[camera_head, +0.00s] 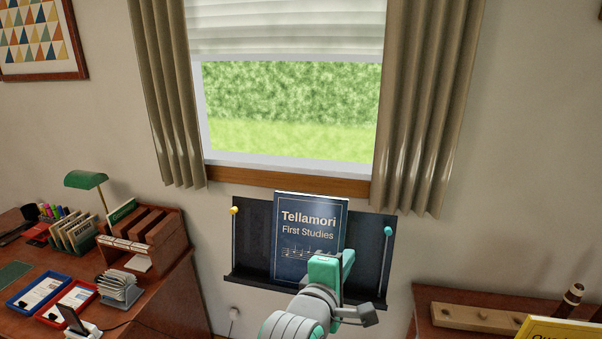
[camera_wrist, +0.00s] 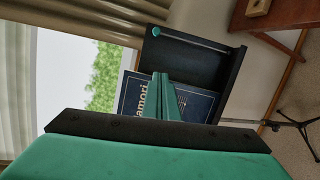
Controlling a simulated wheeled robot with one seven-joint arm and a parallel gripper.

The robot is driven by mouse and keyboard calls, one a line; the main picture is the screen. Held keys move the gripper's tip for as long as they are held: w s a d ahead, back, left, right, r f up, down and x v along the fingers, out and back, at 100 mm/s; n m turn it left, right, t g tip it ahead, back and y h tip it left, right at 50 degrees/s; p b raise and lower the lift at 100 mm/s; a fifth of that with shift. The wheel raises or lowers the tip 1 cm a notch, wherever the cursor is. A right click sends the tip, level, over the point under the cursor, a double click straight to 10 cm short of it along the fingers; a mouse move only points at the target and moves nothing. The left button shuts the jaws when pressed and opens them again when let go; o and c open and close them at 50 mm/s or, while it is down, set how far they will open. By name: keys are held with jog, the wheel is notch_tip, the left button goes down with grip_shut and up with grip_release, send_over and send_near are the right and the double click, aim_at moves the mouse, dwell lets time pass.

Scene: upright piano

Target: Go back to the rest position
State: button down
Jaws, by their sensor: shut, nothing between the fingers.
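My gripper (camera_head: 346,260) is in front of the lower right part of a dark blue book (camera_head: 305,225) titled "Tellamori First Studies". The book stands upright on a black music stand (camera_head: 258,250) below the window. In the wrist view my gripper's green fingers (camera_wrist: 160,82) are together and empty, covering part of the book (camera_wrist: 197,100). The stand's black panel (camera_wrist: 180,55) also shows there. Whether the fingers touch the book cannot be told. My arm hides the lower right of the book and part of the stand's ledge.
A wooden desk (camera_head: 180,300) at left holds a green lamp (camera_head: 86,180), a wooden organizer (camera_head: 160,235) and blue and red trays. At right a brown surface (camera_head: 440,296) bears a wooden block (camera_head: 480,318) and a yellow book (camera_head: 555,331). Curtains flank the window.

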jog(key=s+a+f+m+t+y, duration=0.1)
jog(key=s+a+f+m+y, duration=0.2)
jog(key=f, duration=0.6)
jog(key=s+a+f, duration=0.3)
jog(key=s+f, duration=0.2)
jog(key=f, duration=0.4)
jog(key=s+a+f+m+t+y, duration=0.1)
jog(key=s+a+f+m+y, duration=0.2)
jog(key=f, duration=0.6)
jog(key=s+a+f+m, duration=0.2)
jog(key=s+m, duration=0.2)
jog(key=s, duration=1)
jog(key=s+a+f+m+y, duration=0.1)
jog(key=s+m, duration=0.3)
jog(key=s, duration=1)
jog(key=shift+s+a+f+y, duration=0.15)
jog(key=shift+a+f+y, duration=0.15)
jog(key=shift+a+f, duration=0.2)
